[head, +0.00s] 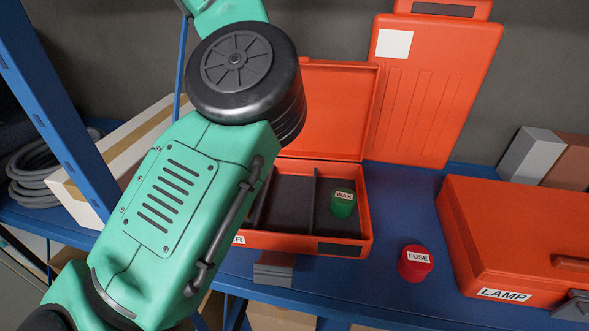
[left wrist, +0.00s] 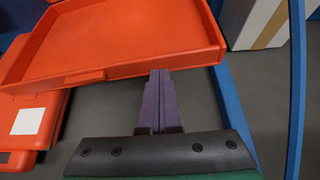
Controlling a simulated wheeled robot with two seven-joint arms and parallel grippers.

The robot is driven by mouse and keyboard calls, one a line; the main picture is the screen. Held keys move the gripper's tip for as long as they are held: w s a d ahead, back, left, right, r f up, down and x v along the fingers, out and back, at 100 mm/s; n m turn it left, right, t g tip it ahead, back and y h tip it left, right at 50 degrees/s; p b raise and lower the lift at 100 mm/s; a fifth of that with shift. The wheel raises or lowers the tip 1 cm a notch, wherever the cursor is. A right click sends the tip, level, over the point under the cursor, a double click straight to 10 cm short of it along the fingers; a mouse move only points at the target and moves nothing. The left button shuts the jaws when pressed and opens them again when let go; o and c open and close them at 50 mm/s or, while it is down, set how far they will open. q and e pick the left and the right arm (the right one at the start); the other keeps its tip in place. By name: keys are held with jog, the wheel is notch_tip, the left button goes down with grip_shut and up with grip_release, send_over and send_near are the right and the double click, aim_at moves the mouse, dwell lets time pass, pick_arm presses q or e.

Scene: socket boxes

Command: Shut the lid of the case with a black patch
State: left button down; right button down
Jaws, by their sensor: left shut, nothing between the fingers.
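The orange case with a black patch (head: 340,249) on its front stands open on the blue shelf in the head view. Its raised lid (head: 335,110) leans back behind it, partly hidden by my left arm. A green pot labelled WAX (head: 342,203) sits in its right compartment; the left part is hidden by my arm. In the left wrist view, my left gripper (left wrist: 158,75) is shut and empty, its purple fingertips close to the edge of an orange lid (left wrist: 120,35). I cannot tell whether they touch. The gripper is hidden in the head view. My right gripper is not in view.
A red pot labelled FUSE (head: 416,262) stands right of the open case. A shut orange case labelled LAMP (head: 520,240) is at the right. A blue post (head: 60,120) rises at the left.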

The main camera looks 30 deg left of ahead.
pick_arm(q)
jog(key=s+d+f+b, duration=0.2)
jog(key=s+b, duration=0.2)
jog(key=s, duration=0.2)
jog(key=shift+d+b, duration=0.3)
jog(key=shift+d, duration=0.1)
jog(key=shift+w+r, duration=0.1)
jog(key=r+p, duration=0.1)
jog(key=p, duration=0.1)
jog(key=w+r+p, duration=0.1)
jog(key=r, duration=0.1)
jog(key=w+a+r+p, duration=0.1)
jog(key=p, duration=0.1)
jog(key=shift+r+p, duration=0.3)
jog(key=shift+p, duration=0.05)
dwell(0.4)
jog(key=shift+s, duration=0.1)
